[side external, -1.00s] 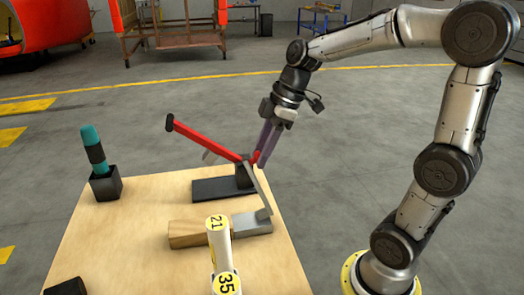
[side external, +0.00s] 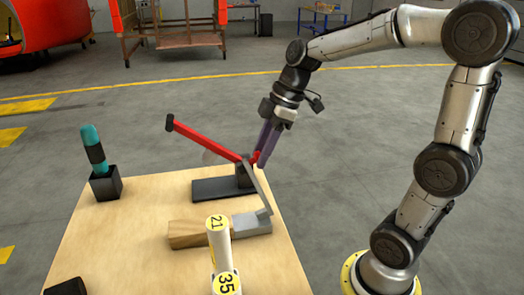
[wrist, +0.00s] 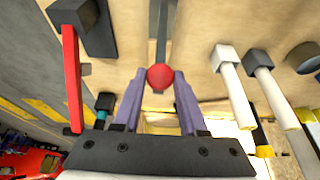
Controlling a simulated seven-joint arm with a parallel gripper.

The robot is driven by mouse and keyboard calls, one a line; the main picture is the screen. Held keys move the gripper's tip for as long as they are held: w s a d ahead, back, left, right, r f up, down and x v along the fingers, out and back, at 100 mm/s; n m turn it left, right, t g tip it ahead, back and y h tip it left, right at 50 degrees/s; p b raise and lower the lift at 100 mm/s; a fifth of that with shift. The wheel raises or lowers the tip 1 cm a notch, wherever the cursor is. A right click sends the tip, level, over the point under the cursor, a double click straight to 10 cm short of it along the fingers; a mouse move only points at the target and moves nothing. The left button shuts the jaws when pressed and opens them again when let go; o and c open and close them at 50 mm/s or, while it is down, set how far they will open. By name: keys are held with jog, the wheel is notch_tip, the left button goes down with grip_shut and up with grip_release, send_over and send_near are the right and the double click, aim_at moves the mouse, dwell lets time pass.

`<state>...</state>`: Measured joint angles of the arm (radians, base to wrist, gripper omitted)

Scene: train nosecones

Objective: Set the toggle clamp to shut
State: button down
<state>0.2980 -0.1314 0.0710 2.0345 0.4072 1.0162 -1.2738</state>
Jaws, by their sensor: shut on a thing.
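A grey lever (side external: 258,190) with a red ball knob (wrist: 160,77) rises tilted from a grey metal base (side external: 252,223). A wooden block (side external: 187,234) lies against that base. This looks like the toggle clamp, with its lever raised. My gripper (side external: 256,160) reaches down from the upper right with purple fingers. In the wrist view its fingertips (wrist: 163,74) are shut on the red knob. The knob is mostly hidden by the fingers in the side view. Whether the clamp presses on the wood cannot be told.
A red bar (side external: 205,138) with a black end slants up from a black base (side external: 212,190) close behind the lever. A teal-handled tool (side external: 92,145) stands in a black block at left. Numbered white cylinders (side external: 218,240) stand at the front.

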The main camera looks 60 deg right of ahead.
jog(key=shift+w+a+r, duration=0.1)
jog(key=shift+w+a+g+h, duration=0.3)
jog(key=shift+w+a, duration=0.05)
jog(key=w+a+f+g+h, duration=0.2)
jog(key=w+a+f, duration=0.1)
jog(key=w+a, duration=0.1)
jog(key=w+a+f+g+h, duration=0.2)
jog(key=w+a+f, duration=0.2)
jog(key=w+a+f+g+h, duration=0.1)
jog(key=w+a+f, duration=0.2)
jog(key=a, duration=0.1)
jog(key=shift+w+f+g+h, duration=0.2)
jog(key=shift+w+g+h, duration=0.2)
jog(key=shift+w+a+f, duration=0.15)
jog(key=shift+w+f, duration=0.05)
jog(key=shift+f, duration=0.3)
jog(key=shift+w+a+f, duration=0.15)
jog(key=shift+f, duration=0.35)
jog(key=shift+a+f, duration=0.1)
jog(key=shift+f, duration=0.2)
jog(key=shift+f, duration=0.15)
jog(key=c, duration=0.7)
grip_release()
jog(key=shift+o, duration=1.1)
